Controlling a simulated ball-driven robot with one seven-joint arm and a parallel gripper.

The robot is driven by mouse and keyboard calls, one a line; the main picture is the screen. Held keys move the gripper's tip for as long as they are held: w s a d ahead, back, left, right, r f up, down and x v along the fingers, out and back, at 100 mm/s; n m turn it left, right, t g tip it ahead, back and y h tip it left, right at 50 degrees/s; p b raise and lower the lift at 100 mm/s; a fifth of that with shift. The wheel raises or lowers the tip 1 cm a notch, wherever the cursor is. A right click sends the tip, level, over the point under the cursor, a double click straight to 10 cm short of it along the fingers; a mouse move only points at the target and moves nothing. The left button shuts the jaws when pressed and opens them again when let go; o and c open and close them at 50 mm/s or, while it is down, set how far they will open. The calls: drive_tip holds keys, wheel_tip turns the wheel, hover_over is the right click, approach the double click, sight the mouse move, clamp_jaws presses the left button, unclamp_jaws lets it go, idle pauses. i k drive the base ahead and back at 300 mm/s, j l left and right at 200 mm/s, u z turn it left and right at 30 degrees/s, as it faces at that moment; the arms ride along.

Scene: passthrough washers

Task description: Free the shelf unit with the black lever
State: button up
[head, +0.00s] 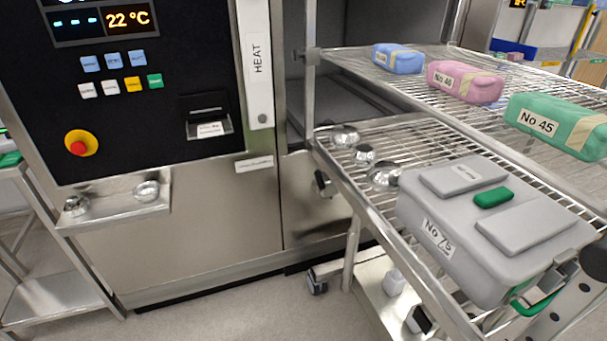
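The shelf unit (352,197) is a wire-shelved metal trolley on castors at the right, close against the washer's open chamber. A small dark fitting (325,184), possibly the black lever, sits where the unit's front left corner meets the machine; its shape and setting are too small to tell. The upper shelf holds a blue pack (398,58), a pink pack (465,82) and a green pack (558,124). The lower shelf holds a grey case (492,262) labelled No 75 and several shiny metal bowls (384,176).
The washer (180,225) has a control panel and a red stop button (79,147). A small metal ledge (115,200) juts out with metal pieces on it. Another metal trolley (60,295) stands at the left. The floor (225,318) between is clear. A castor (317,284) stands near the washer.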

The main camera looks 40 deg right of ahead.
sight(317, 185)
drive_tip(key=i+j+z, duration=0.1)
drive_tip(key=i+j, duration=1.4)
drive_tip(key=i+j+z, duration=0.1)
drive_tip(key=z, duration=0.25)
drive_tip(key=j+z, duration=0.15)
drive_tip(key=z, duration=0.25)
drive_tip(key=i+j+z, duration=0.1)
drive_tip(key=z, duration=0.25)
